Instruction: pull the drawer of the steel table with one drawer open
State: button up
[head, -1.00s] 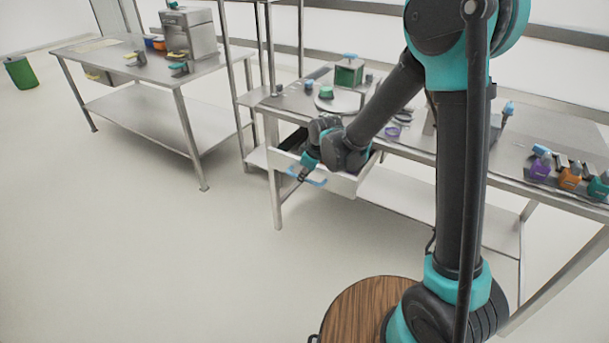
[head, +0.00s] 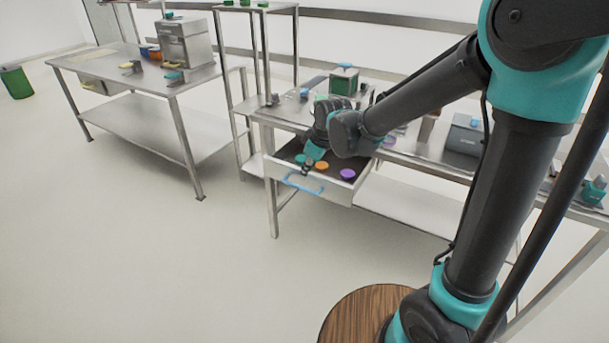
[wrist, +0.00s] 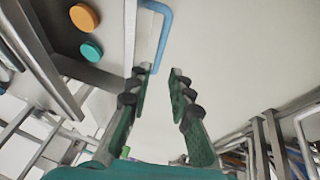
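The drawer (head: 338,192) of the steel table (head: 420,150) stands pulled out, and its dark inside shows. Its blue handle (head: 303,187) is on the white front; the handle also shows in the wrist view (wrist: 167,20). My gripper (head: 306,172) is at the drawer front, by the handle. In the wrist view my gripper (wrist: 159,75) has its two fingers apart with a clear gap and nothing clamped between them. The handle's near end lies close to the left fingertip; I cannot tell whether they touch.
An orange disc (head: 321,166), a teal disc (head: 300,159) and a purple disc (head: 348,174) lie in the drawer. A green box (head: 343,82) and other items stand on the tabletop. A second steel table (head: 130,75) is at the left. The floor in front is clear.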

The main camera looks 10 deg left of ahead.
jog(key=shift+v, duration=1.1)
jog(key=s+d+f+m+h, duration=0.1)
jog(key=s+d+m, duration=0.15)
jog(key=d, duration=0.55)
jog(key=s+d+f+m+h, duration=0.1)
jog(key=d+m, duration=0.3)
jog(key=d, duration=0.4)
jog(key=s+d+f+m, duration=0.3)
jog(key=s+d+m, duration=0.1)
jog(key=s+d, duration=0.2)
jog(key=s+d+f+m+h, duration=0.1)
jog(key=s+d+f+m, duration=0.2)
jog(key=d, duration=0.6)
jog(key=s+m, duration=0.1)
jog(key=s, duration=0.1)
jog(key=shift+s+d+t+h, duration=0.25)
jog(key=shift+s+t+h, duration=0.05)
jog(key=shift+s, duration=0.1)
